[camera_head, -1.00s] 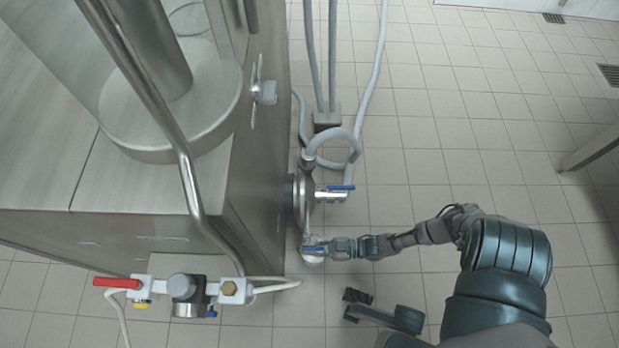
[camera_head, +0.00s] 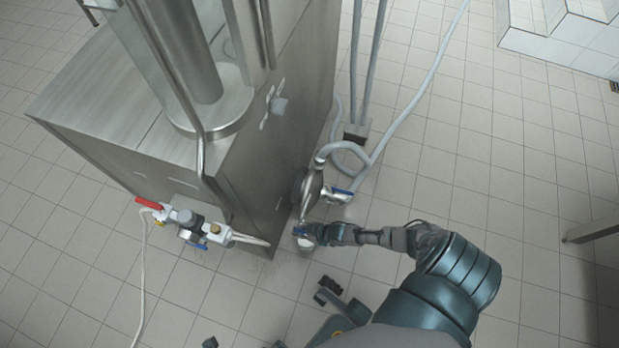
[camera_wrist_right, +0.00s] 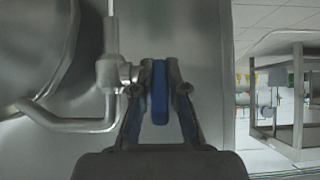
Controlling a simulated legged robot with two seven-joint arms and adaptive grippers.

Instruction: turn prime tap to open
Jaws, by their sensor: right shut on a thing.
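The tap in my right gripper has a blue handle (camera_head: 300,231) and sits low at the front of the steel machine, below a round metal pump housing (camera_head: 309,187). My right gripper (camera_head: 311,234) reaches it from the right. In the right wrist view the blue handle (camera_wrist_right: 160,92) stands upright between the two fingers of my right gripper (camera_wrist_right: 160,75), which are closed on it. A metal pipe elbow lies just left of the fingers. How far the tap is turned cannot be told. My left gripper does not clearly show.
A second blue-handled valve (camera_head: 342,191) sits just above and right of the gripped tap. Grey hoses (camera_head: 412,103) run up from the pump. A valve block with a red handle (camera_head: 149,203) hangs on the machine's left front.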

